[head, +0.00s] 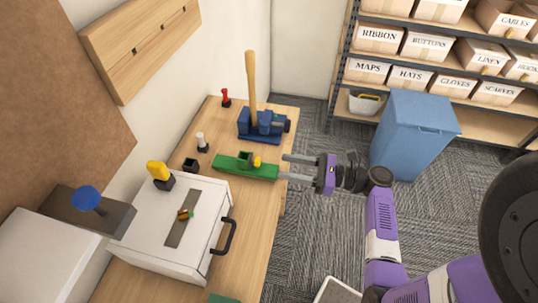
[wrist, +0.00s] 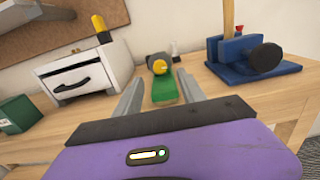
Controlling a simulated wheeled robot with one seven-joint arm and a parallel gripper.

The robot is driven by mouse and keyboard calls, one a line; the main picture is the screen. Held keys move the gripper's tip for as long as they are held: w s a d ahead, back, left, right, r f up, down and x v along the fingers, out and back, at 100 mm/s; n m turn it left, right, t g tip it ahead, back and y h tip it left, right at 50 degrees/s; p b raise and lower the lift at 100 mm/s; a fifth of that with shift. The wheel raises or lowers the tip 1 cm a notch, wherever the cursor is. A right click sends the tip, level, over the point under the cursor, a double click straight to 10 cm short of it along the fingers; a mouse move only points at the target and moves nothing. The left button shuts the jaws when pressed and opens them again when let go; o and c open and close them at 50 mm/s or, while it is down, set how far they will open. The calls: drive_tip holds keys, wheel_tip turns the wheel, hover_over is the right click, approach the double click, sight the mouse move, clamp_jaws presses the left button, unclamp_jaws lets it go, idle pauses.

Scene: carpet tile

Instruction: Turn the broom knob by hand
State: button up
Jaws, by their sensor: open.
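A wooden stick like a broom handle (head: 251,78) stands upright in a blue clamp-like base (head: 258,138) at the bench's far end. In the wrist view, this blue base (wrist: 238,60) carries a large dark round knob (wrist: 265,57). A green bar-shaped fixture (head: 232,172) with a yellow knob (head: 257,161) lies nearer. No label shows which knob is the broom's. My gripper (head: 285,167) is open and empty, at the green fixture's right end. In the wrist view, the yellow knob (wrist: 159,67) appears between my fingers, beyond their tips; contact is not visible.
A white drawer box (head: 160,228) with a black handle stands on the wooden bench (head: 240,240). A blue knob (head: 86,198) is at far left. A blue bin (head: 412,135) and box-filled shelves (head: 400,60) stand beyond.

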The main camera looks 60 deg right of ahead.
sight(263, 168)
drive_tip(key=shift+m, duration=0.7)
drive_tip(key=p+x, duration=0.1)
drive_tip(key=x, duration=0.7)
clamp_jaws()
